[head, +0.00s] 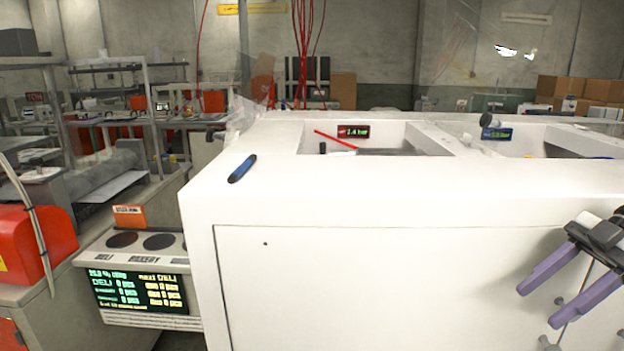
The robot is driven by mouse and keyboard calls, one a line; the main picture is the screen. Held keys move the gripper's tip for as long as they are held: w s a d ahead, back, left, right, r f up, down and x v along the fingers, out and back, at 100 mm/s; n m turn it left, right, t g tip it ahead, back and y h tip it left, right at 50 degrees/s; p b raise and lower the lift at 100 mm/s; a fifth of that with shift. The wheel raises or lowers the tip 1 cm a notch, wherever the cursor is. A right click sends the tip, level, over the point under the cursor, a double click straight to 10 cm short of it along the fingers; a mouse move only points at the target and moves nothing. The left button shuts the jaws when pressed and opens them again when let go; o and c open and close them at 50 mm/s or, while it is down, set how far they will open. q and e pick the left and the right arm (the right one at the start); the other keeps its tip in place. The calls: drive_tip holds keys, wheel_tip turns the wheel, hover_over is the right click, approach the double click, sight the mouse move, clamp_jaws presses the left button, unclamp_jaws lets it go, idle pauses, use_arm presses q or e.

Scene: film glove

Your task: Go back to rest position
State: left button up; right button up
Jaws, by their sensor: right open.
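My right gripper (552,296) is at the lower right of the head view, in front of the white cabinet's (350,270) front panel. Its two purple fingers are spread apart with nothing between them, and they point down and to the left. My left gripper is not in view.
A blue and black pen-like tool (242,168) lies on the cabinet's top left edge. Recessed bays with small displays (353,131) are behind it. A grey counter unit with a lit screen (138,292) and a red machine (35,243) stand at left. Cardboard boxes (590,90) are at the back right.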

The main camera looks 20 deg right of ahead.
drive_tip(key=s+a+f+m+t+y, duration=0.4)
drive_tip(key=a+f, duration=0.2)
drive_tip(key=f, duration=0.4)
drive_tip(key=s+a+f+m+t+y, duration=0.35)
drive_tip(key=a+f, duration=0.25)
drive_tip(key=f, duration=0.3)
drive_tip(key=w+a+f+m+t+h, duration=0.2)
drive_tip(key=w+f+m+t+h, duration=0.15)
drive_tip(key=w+t+h, duration=0.35)
drive_tip(key=s+a+f+g+h, duration=0.1)
drive_tip(key=s+f+g+h, duration=0.2)
drive_tip(key=f, duration=0.4)
drive_tip(key=s+a+f+g+h, duration=0.1)
drive_tip(key=a+f+g+h, duration=0.15)
drive_tip(key=f+h, duration=0.35)
drive_tip(key=s+a+f+n+g, duration=0.1)
drive_tip(key=s+a+f+g, duration=0.2)
drive_tip(key=s+f, duration=0.25)
drive_tip(key=a+r+m+y, duration=0.1)
drive_tip(key=a+m, duration=0.3)
drive_tip(key=a, duration=0.7)
drive_tip(key=shift+a+t+y, duration=0.15)
drive_tip(key=shift+t+y, duration=0.2)
drive_tip(key=shift+t, duration=0.05)
drive_tip(key=shift+w, duration=0.1)
idle(2.0)
